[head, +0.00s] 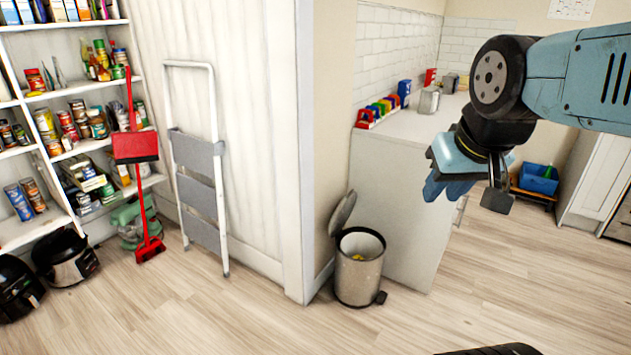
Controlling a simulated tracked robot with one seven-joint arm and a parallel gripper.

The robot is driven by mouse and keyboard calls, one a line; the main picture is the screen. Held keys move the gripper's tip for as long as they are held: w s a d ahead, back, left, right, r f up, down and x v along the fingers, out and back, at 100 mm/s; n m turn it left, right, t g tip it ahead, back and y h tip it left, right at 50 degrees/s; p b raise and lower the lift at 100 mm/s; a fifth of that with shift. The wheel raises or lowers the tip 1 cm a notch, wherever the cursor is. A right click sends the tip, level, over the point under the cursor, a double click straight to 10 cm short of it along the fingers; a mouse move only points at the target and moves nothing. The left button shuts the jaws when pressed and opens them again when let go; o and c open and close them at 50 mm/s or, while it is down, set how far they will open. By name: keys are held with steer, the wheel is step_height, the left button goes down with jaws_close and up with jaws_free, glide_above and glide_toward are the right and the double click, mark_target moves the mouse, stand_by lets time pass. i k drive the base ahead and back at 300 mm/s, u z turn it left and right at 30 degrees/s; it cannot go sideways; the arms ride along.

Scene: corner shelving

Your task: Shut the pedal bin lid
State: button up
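The pedal bin (357,279) is a round metal bin with a dark rim, standing on the floor against the wall corner and the white cabinet. Its lid (342,212) stands up, tilted open to the left on its hinge. Something yellow shows inside the bin. A dark pedal (380,297) sticks out at its lower right. My gripper (440,188) hangs in the air at the upper right, above and to the right of the bin and apart from it.
A white counter (410,128) with several coloured containers stands behind the bin. A folded step stool (200,165) leans on the wall at left, beside a red broom and dustpan (137,148). Shelves (20,105) fill the far left. The floor (490,270) right of the bin is clear.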

mark_target(343, 211)
steer(key=u, duration=0.05)
steer(key=i, duration=1.55)
steer(key=z, duration=0.6)
steer(key=k, duration=0.9)
steer(key=z, duration=0.15)
steer(key=i, duration=0.9)
steer(key=u, duration=0.1)
